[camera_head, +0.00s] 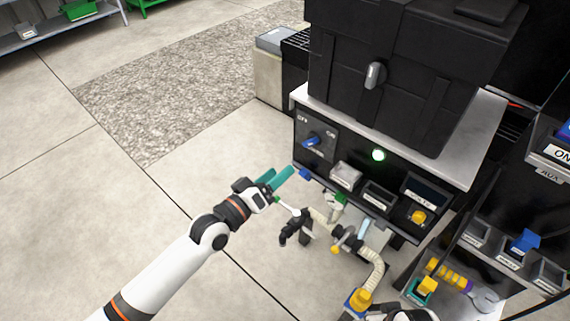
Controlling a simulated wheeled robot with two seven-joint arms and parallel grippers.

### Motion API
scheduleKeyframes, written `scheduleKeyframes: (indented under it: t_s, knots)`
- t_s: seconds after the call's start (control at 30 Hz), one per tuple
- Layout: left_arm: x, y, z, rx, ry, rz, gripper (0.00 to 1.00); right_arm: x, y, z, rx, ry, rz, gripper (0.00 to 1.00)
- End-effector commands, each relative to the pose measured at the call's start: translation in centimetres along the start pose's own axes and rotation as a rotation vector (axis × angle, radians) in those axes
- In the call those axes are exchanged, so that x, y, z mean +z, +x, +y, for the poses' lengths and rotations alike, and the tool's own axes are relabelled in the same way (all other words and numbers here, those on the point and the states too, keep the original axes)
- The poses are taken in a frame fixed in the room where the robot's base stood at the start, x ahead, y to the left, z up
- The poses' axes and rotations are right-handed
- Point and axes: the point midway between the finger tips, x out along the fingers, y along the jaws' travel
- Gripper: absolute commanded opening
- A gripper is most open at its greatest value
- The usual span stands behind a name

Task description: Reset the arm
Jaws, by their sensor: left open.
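My left arm comes in from the lower left, white with black joints and orange bands. My left gripper (277,178) has teal fingers that are apart, with nothing seen between them. It is in the open over the floor, left of the black control panel (325,160) and a little above the pipe fittings in the picture. I cannot tell whether it touches anything. My right gripper does not show.
A black tote (400,70) stands on top. Pipe fittings (345,238) lie below. A bin rack (510,258) is at right. Floor (90,200) at left is clear.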

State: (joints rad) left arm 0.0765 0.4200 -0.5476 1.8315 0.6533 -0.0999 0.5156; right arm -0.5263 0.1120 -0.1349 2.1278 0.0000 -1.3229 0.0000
Motion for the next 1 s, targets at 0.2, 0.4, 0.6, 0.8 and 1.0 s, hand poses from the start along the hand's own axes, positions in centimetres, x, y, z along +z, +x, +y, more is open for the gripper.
scheduleKeyframes:
  t_s: [0.2, 0.4, 0.6, 0.8, 1.0]
  knots:
    - [0.0, -0.2, 0.0, -0.001, 0.0, -0.001, 0.64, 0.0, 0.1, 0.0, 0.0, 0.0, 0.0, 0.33]
    - [0.0, -0.2, 0.0, -0.001, 0.0, -0.001, 0.64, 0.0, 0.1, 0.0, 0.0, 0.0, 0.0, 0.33]
    - [-0.4, -0.4, 0.1, 0.012, 0.008, 0.012, 0.64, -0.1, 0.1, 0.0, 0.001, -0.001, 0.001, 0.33]
    - [-6.1, -4.0, 3.0, 0.208, 0.15, 0.215, 0.64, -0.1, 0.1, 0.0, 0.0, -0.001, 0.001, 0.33]
    - [-12.3, -12.8, 8.1, 0.519, 0.32, 0.563, 0.64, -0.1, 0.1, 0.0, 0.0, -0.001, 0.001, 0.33]
